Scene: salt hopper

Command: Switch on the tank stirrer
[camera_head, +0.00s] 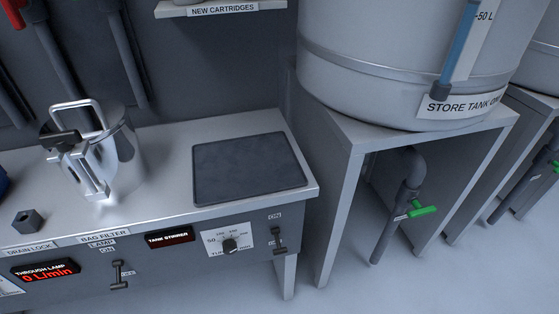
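The tank stirrer panel sits on the front face of the bench at the lower middle. It has a dark display labelled TANK STIRRER (169,238), with no clear reading visible. To its right is a white dial plate with a black knob (230,246). Right of that, near the bench's right end, is a small dark lever switch (279,241). An ON label (274,216) is above the switch, and a smaller label beside it is partly hidden. The lever's exact position is too small to tell. Neither of my grippers shows.
A second lever switch (118,274) under a LAMP label is further left, beside a red display (45,272) reading 0 L/min. On the bench (165,165) stand a metal bag filter housing (125,150) and a dark mat (248,168). A tank stand (345,190) is close on the right.

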